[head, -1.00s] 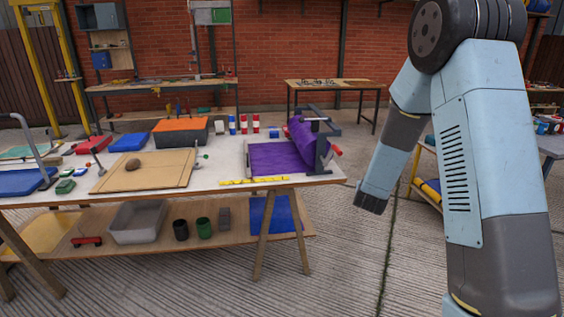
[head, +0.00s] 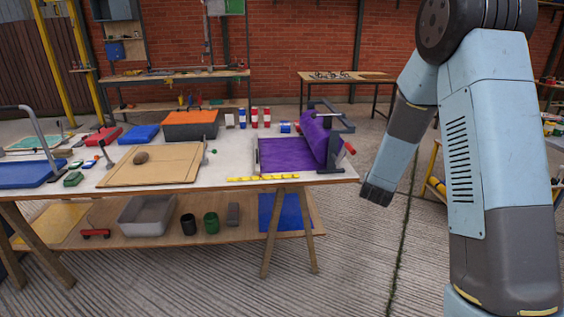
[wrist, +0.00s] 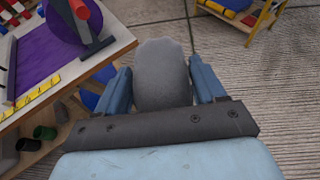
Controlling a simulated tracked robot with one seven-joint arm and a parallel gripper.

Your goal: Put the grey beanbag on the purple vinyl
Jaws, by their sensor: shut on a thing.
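The grey beanbag (wrist: 162,76) is between the fingers of my gripper (wrist: 162,80) in the wrist view. My gripper is shut on it, in the air over the floor beside the table. In the head view the arm hangs down right of the table, and the beanbag cannot be made out there. The purple vinyl (head: 288,155) lies flat at the right end of the white table, with its roll (head: 318,138) standing on a holder at the right. In the wrist view the vinyl (wrist: 48,75) shows at the left, apart from the beanbag.
A yellow ruler (head: 263,178) lies along the table's front edge before the vinyl. The dark roll holder (head: 336,146) stands at the table's right end. A wooden board (head: 165,172) with a brown lump (head: 141,157) lies left of it. Concrete floor is open right of the table.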

